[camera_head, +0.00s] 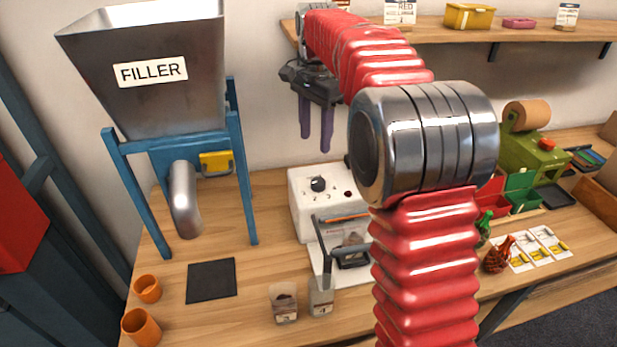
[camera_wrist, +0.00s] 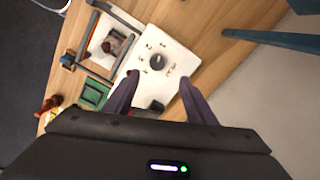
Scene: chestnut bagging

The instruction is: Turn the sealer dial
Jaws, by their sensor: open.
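The sealer (camera_head: 325,215) is a white box on the wooden table, in the middle of the head view. Its black dial (camera_head: 318,184) sits on the front panel among printed numbers, with a small dark red spot to its right. In the wrist view the sealer (camera_wrist: 170,50) and its dial (camera_wrist: 157,62) lie ahead of my fingertips. My gripper (camera_head: 316,140) has two purple fingers, open and empty, pointing down above and behind the sealer. The fingers (camera_wrist: 152,85) are apart in the wrist view and do not appear to touch the dial.
The steel filler (camera_head: 150,100) stands on a blue frame at left. Two pouches (camera_head: 284,302) stand before the sealer, near a dark mat (camera_head: 211,280) and orange cups (camera_head: 141,327). A wall shelf (camera_head: 450,30) is above. A green machine (camera_head: 530,155) stands at right.

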